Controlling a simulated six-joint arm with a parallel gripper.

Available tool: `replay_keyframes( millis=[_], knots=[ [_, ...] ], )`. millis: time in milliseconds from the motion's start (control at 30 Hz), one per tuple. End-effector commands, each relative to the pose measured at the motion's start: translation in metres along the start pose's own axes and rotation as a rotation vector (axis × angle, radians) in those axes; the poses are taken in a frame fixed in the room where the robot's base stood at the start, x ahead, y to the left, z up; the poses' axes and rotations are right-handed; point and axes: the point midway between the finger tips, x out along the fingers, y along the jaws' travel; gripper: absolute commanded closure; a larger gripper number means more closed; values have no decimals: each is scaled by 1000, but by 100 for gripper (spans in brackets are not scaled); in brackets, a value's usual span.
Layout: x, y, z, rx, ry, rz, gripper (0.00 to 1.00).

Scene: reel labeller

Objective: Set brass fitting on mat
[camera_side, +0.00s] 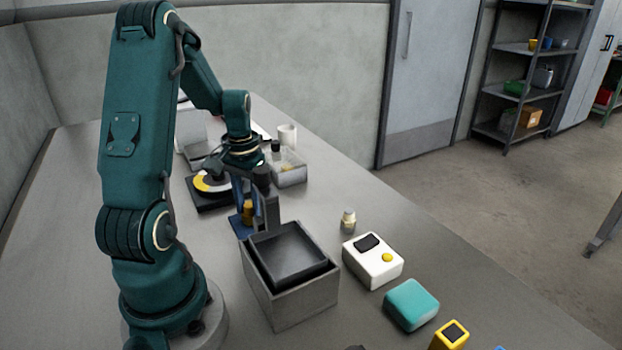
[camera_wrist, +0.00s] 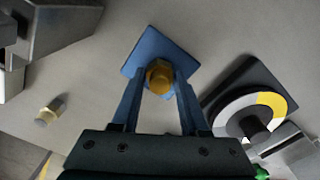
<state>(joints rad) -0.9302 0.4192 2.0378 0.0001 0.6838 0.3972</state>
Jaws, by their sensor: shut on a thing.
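The brass fitting (camera_side: 248,213) is between the fingertips of my gripper (camera_side: 254,207), which is shut on it. In the wrist view the fitting's hexagonal brass end (camera_wrist: 159,76) shows between the blue fingers (camera_wrist: 160,86). The small square blue mat (camera_wrist: 149,42) lies under the fitting, which overlaps its near part in that view. In the side view the mat (camera_side: 236,226) is partly hidden by the gripper and the grey box. I cannot tell whether the fitting touches the mat.
A grey open box (camera_side: 290,300) with a dark tray stands close in front of the mat. A dark base with a white-and-yellow reel (camera_wrist: 235,115) is on the other side. A second small fitting (camera_side: 348,221) stands near a white device (camera_side: 372,262). A teal block (camera_side: 411,304) lies farther forward.

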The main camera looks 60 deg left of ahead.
Motion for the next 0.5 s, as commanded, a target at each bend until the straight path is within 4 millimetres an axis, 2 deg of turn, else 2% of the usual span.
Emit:
replay_keyframes(
  millis=[100,133,167,200,500],
  knots=[
    [3,0,0,0,-2,1,100],
    [3,0,0,0,-1,0,45],
    [3,0,0,0,-1,0,33],
    [3,0,0,0,-1,0,26],
    [2,0,0,0,0,0,26]
  ],
)
